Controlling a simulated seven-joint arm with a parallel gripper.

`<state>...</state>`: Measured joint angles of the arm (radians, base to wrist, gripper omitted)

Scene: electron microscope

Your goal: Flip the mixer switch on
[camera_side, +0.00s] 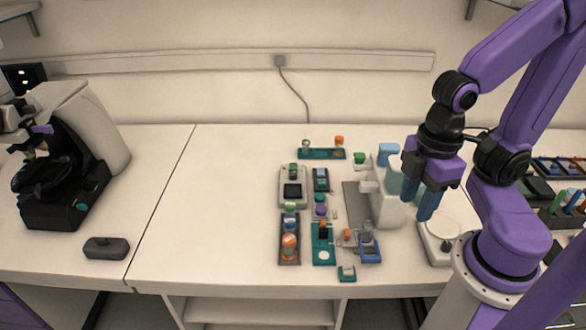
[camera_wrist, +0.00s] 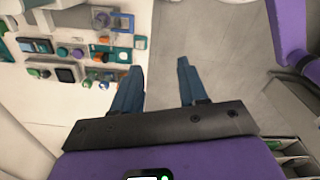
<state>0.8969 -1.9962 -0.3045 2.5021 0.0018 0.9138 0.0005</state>
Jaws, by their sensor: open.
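A low white device with a round pale top (camera_side: 442,229) and a small dark knob (camera_side: 446,246) sits at the right of the bench, partly hidden by my arm; it may be the mixer. A taller white machine (camera_side: 386,207) stands just left of it. I cannot make out which part is the mixer switch. My gripper (camera_side: 417,206) points downward in front of the tall machine and above the low device's left side. Its blue fingers are apart and empty, as the wrist view also shows (camera_wrist: 160,66). No contact is visible.
Several small racks and devices crowd the bench left of my gripper, including a teal rack (camera_side: 322,154) and a dark tube rack (camera_side: 289,250). A microscope (camera_side: 75,150) stands far left. Grey floor (camera_wrist: 205,35) shows beyond the fingers.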

